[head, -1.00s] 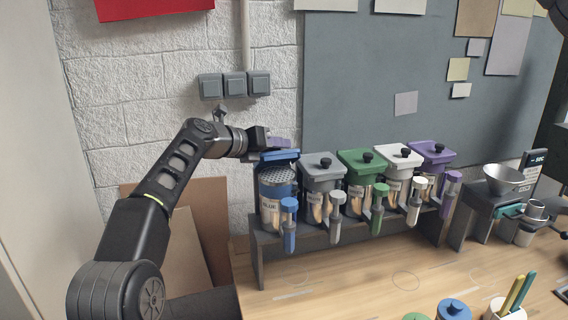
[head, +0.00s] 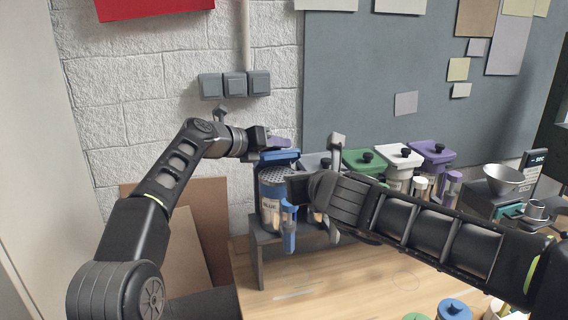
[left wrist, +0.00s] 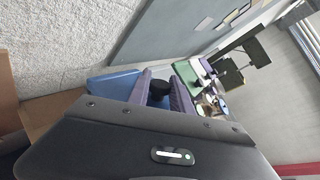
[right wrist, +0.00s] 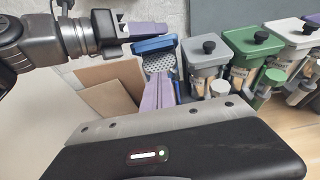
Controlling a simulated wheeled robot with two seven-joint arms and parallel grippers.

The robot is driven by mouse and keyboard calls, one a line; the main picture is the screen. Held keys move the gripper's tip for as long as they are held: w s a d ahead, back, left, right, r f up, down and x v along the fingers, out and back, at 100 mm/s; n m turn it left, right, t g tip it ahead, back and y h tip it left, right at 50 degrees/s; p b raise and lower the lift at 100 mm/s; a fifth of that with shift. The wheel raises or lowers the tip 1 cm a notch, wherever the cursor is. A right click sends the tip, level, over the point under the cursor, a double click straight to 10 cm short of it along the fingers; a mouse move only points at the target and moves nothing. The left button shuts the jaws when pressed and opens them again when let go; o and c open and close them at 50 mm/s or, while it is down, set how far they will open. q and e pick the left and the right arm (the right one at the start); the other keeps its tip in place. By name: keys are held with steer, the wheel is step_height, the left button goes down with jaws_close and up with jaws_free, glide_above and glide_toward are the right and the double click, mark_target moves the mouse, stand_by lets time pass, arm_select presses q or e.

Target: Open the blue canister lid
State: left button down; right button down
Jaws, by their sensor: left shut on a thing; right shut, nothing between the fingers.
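The blue canister (head: 268,192) stands at the left end of the row of canisters. Its blue lid (head: 279,157) is tilted up at the back, with the perforated top showing beneath it; the lid and perforated top (right wrist: 160,64) also show in the right wrist view. My left gripper (head: 279,143) is shut on the lid's black knob (left wrist: 158,90), which sits between the purple fingers in the left wrist view. My right gripper (right wrist: 155,94) is shut and empty, in front of the blue canister. In the head view its fingertips are hidden, and its arm covers the canister's right side.
Grey (right wrist: 205,56), green (head: 363,161), white (head: 400,157) and purple (head: 432,153) lidded canisters continue the row to the right. A blue dispenser handle (head: 289,225) hangs at the blue canister's front. A wall stands behind; bare tabletop (head: 310,290) lies in front.

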mark_target(275, 152)
steer(key=shift+s+a+f, duration=0.15)
steer(key=shift+s+f, duration=0.05)
steer(key=shift+f, duration=0.55)
steer(key=shift+w, duration=0.15)
arm_select(q)
steer(key=shift+f, duration=0.1)
arm_select(e)
steer(key=w+a, duration=0.3)
steer(key=w, duration=0.8)
steer(key=shift+a+f, duration=0.15)
steer(key=shift+a, duration=0.1)
